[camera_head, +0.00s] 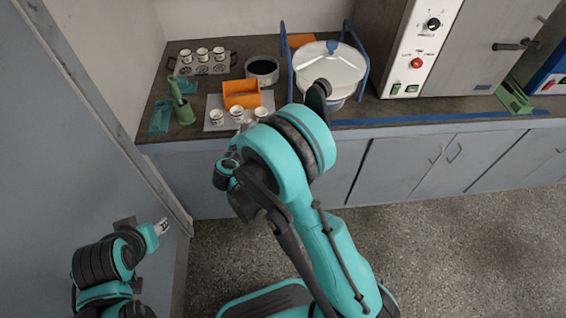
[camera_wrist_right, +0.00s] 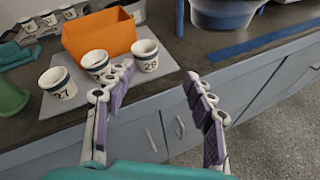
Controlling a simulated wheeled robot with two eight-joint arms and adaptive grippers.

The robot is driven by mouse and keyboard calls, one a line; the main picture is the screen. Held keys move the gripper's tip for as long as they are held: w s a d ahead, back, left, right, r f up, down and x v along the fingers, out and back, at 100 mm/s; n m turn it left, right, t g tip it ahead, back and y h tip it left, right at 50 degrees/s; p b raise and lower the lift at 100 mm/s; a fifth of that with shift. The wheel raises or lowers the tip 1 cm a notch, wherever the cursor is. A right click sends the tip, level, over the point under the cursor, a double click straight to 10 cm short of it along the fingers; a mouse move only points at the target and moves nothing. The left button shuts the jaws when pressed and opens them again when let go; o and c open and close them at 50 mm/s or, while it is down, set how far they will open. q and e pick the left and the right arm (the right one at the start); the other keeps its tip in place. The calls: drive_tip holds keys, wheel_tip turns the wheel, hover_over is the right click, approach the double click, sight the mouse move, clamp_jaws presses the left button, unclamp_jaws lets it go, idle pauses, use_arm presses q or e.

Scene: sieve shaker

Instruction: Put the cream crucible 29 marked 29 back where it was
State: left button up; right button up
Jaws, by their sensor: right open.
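The cream crucible 29 (camera_wrist_right: 146,55) stands upright at the right end of a row on a grey board (camera_wrist_right: 60,104), in the right wrist view. In the head view it appears to be the rightmost crucible (camera_head: 261,112), close to my arm. The crucible marked 27 (camera_wrist_right: 58,83) and another crucible (camera_wrist_right: 95,62) stand left of it. My right gripper (camera_wrist_right: 157,80) is open and empty, its fingertips in front of crucible 29 and apart from it. My left gripper (camera_head: 162,227) is low at the left, away from the counter; its jaw state is unclear.
An orange box (camera_head: 241,94) stands behind the row. A rack (camera_head: 202,66) with three crucibles is at the back left. A dark-filled bowl (camera_head: 262,69), the sieve shaker (camera_head: 330,68) and a green holder (camera_head: 183,112) are nearby. The counter's front edge lies beneath my gripper.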

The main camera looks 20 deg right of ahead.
drive_tip(key=s+d+r+m+g+y, duration=0.45)
drive_tip(key=s+r+m, duration=0.25)
drive_tip(key=s+m, duration=0.55)
drive_tip(key=s+a+r+m+y, duration=0.1)
drive_tip(key=s+a+m+y, duration=0.2)
drive_tip(key=s+m, duration=0.9)
drive_tip(key=shift+s+y, duration=0.35)
drive_tip(key=shift+s, duration=0.6)
